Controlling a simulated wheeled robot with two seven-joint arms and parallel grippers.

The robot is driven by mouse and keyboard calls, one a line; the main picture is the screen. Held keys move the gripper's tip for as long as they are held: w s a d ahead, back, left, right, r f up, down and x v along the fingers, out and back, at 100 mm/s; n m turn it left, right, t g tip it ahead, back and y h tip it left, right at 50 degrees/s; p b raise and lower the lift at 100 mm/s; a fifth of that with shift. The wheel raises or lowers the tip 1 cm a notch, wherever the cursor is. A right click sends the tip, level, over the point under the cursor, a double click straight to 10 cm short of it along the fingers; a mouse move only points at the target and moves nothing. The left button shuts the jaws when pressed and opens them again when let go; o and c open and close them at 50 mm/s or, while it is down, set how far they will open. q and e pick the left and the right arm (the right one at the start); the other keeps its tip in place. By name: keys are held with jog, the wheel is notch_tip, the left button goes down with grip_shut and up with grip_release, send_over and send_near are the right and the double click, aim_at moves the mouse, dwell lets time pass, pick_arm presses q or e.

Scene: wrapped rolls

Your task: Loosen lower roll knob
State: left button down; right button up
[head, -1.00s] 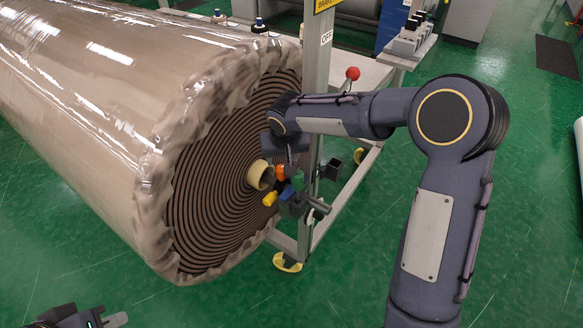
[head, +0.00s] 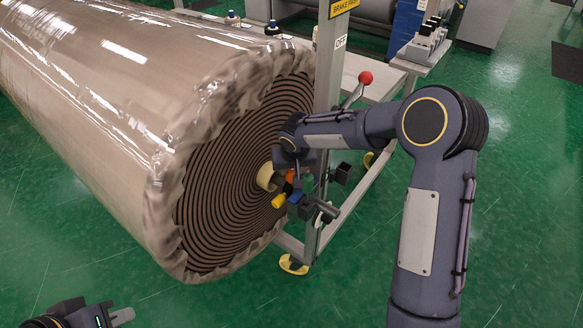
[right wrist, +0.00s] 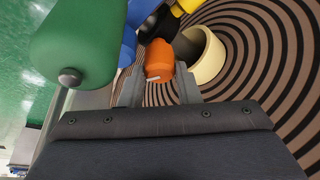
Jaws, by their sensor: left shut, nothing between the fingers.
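A wrapped roll (head: 110,110) lies with its spiral end facing right and a cream core (head: 266,176) at its centre. Beside the core is a cluster of coloured knobs: orange (head: 290,176), yellow (head: 279,201) and blue (head: 296,196). A green knob (right wrist: 75,45) shows large at the left of the right wrist view. My right gripper (right wrist: 160,76) is open, its fingers on either side of the orange knob (right wrist: 160,58); I cannot tell whether they touch it. My left gripper (head: 122,316) is shut and empty at the bottom left, far from the knobs.
A metal stand post (head: 329,75) rises right beside the roll end, with a red-ball lever (head: 365,77) next to it. A yellow foot (head: 292,265) sits on the floor below. The green floor (head: 250,300) in front is clear.

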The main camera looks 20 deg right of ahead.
jog(key=shift+c, duration=1)
jog(key=shift+n, duration=0.3)
jog(key=shift+d+r+n+y+p, duration=0.1)
jog(key=shift+n+y+p, duration=0.4)
jog(key=shift+n, duration=0.4)
jog(key=shift+n+y+p, duration=0.7)
jog(key=shift+n+p, duration=0.25)
jog(key=shift+n, duration=0.85)
jog(key=shift+w+g, duration=0.1)
jog(key=shift+g, duration=0.2)
jog(key=o, duration=1)
